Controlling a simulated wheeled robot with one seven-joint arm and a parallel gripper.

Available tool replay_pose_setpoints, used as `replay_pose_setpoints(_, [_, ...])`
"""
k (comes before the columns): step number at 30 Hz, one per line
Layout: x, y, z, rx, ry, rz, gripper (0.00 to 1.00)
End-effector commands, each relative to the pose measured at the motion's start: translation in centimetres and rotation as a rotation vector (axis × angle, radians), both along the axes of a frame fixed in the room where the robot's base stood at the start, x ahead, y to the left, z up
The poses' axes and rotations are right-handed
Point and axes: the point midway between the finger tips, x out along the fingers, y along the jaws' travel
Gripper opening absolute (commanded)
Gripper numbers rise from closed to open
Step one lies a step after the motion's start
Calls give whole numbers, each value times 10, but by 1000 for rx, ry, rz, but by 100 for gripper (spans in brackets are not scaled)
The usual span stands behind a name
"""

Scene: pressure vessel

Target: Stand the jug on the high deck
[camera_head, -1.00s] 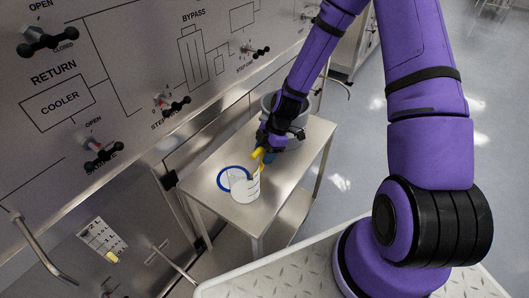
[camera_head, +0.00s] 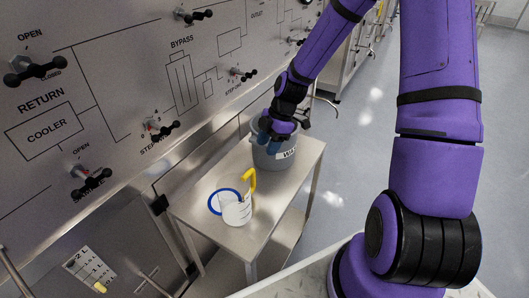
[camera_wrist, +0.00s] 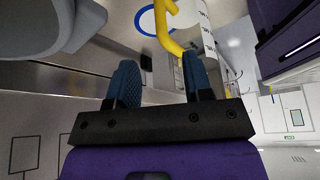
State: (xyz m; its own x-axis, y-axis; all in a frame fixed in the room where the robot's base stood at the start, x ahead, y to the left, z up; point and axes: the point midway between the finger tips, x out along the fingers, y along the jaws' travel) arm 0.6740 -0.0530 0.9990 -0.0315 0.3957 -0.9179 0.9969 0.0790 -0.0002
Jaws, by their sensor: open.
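The white jug (camera_head: 237,211) with a yellow handle (camera_head: 250,181) stands upright on the steel table's top deck (camera_head: 203,188). It is at the right edge of a blue ring (camera_head: 212,203) and overlaps it in the picture. My gripper (camera_head: 276,147) is open and empty beyond the jug, by the grey bucket, clear of the handle. The wrist view shows the two blue fingers of my gripper (camera_wrist: 158,68) apart. The jug (camera_wrist: 208,42) and its yellow handle (camera_wrist: 168,30) are ahead of them. I cannot tell whether the jug sits inside the ring.
A grey bucket (camera_head: 272,157) with a label stands at the table's far end and also shows in the wrist view (camera_wrist: 40,28). A lower shelf (camera_head: 268,245) lies under the top. The steel panel (camera_head: 110,80) with protruding valve handles runs along the left. Floor (camera_head: 350,150) is clear at right.

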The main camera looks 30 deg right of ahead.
Motion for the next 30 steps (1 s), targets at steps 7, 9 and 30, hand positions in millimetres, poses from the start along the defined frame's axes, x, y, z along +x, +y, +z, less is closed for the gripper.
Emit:
replay_pose_setpoints(7, [-6, -5, 26, -63, 18, -66, 46])
replay_pose_setpoints(9, [-10, -6, 42, -105, 27, -120, 46])
replay_pose_setpoints(30, [-102, -8, 220, -308, -28, -903, 46])
